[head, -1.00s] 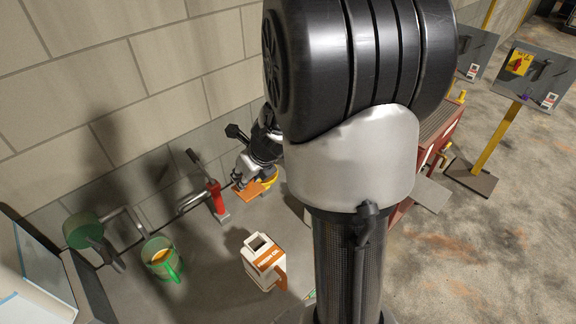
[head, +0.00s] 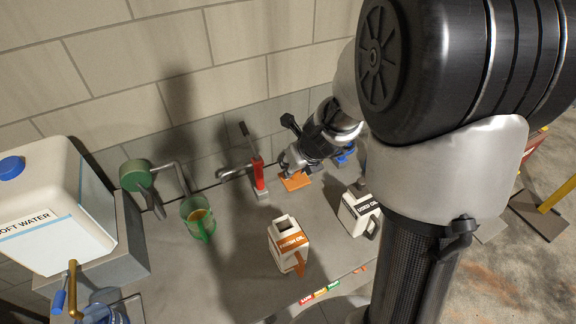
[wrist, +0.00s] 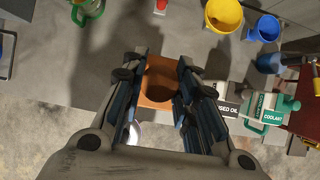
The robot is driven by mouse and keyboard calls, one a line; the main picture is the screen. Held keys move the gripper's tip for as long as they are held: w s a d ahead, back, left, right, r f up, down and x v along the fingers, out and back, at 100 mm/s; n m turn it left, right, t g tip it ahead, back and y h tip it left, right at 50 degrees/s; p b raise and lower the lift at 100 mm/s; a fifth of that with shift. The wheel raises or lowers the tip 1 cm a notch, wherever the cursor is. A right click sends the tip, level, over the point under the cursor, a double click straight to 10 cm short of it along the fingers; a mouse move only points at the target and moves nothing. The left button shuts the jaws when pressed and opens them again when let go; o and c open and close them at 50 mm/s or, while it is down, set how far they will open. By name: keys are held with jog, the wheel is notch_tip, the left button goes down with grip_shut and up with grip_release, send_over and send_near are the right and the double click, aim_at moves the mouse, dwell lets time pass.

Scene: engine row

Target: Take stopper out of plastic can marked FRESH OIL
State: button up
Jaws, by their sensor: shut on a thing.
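The white plastic can marked FRESH OIL (head: 290,240), with an orange label and handle, stands upright on the bench in the head view. Its top shows a dark square opening with no stopper in it. My gripper (head: 287,172) is at the back of the bench, beyond the can, at a flat orange pad (head: 297,182). In the wrist view my gripper (wrist: 161,66) has its fingers closed around an orange-brown round piece, which looks like the stopper (wrist: 161,76), over the orange pad (wrist: 153,101). Whether the piece touches the pad is unclear.
A USED OIL can (head: 360,212) stands right of the FRESH OIL can. A red-handled tap (head: 259,175) and green jug (head: 199,217) are to the left. A SOFT WATER container (head: 45,205) stands far left. Yellow (wrist: 223,15) and blue (wrist: 266,28) buckets are near the pad.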

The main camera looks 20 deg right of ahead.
jog(key=shift+s+d+b, duration=2.95)
jog(key=shift+s+d, duration=2)
jog(key=shift+d, duration=2.7)
jog(key=shift+f+b, duration=17.15)
jog(key=shift+f, duration=3.85)
